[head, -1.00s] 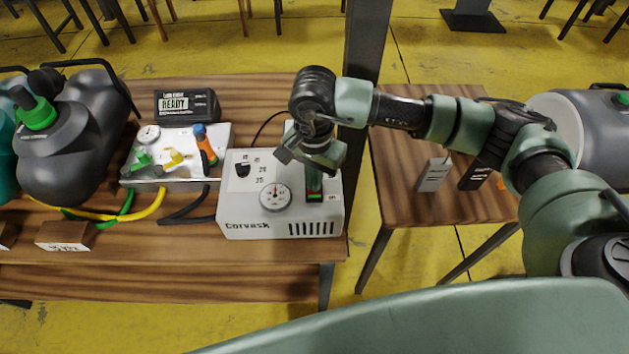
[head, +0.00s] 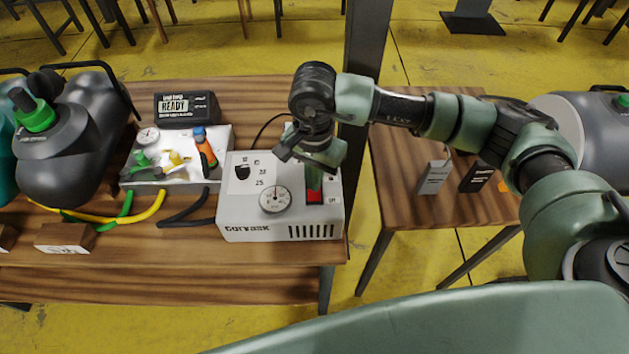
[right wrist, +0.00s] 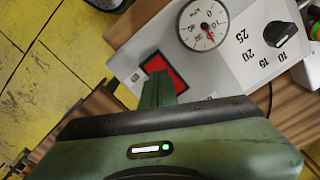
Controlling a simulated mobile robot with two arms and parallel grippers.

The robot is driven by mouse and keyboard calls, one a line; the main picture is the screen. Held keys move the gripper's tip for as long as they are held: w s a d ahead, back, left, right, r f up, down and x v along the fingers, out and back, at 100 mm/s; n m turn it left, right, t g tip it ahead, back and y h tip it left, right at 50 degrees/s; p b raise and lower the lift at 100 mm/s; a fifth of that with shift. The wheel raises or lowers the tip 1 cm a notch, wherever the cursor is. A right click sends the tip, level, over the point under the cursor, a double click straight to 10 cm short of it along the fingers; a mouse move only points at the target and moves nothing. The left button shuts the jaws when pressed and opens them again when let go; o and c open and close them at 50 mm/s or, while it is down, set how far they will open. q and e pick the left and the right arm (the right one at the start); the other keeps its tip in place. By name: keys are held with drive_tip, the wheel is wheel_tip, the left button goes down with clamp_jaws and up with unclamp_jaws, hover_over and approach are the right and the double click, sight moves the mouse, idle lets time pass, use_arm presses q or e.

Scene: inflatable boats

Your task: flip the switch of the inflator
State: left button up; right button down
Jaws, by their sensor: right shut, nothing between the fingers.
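The inflator (head: 248,226) is a white box marked "Corvask" at the right end of the wooden table, with a gauge and a dial on top. Its red switch (head: 315,197) sits on the right of the top face; it also shows in the right wrist view (right wrist: 172,68). My right gripper (head: 314,180) is shut and empty, pointing down with its fingertips at the switch. In the right wrist view the shut fingers (right wrist: 157,88) overlap the switch's lower left part, so contact cannot be told for certain. My left gripper is not in view.
A white tray (head: 222,142) with a gauge and coloured fittings stands left of the inflator, beside a black box reading "READY" (head: 187,108). A dark post (head: 366,80) rises behind my right arm.

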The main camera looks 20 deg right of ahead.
drive_tip(key=shift+r+p, duration=0.8)
drive_tip(key=shift+r, duration=1.85)
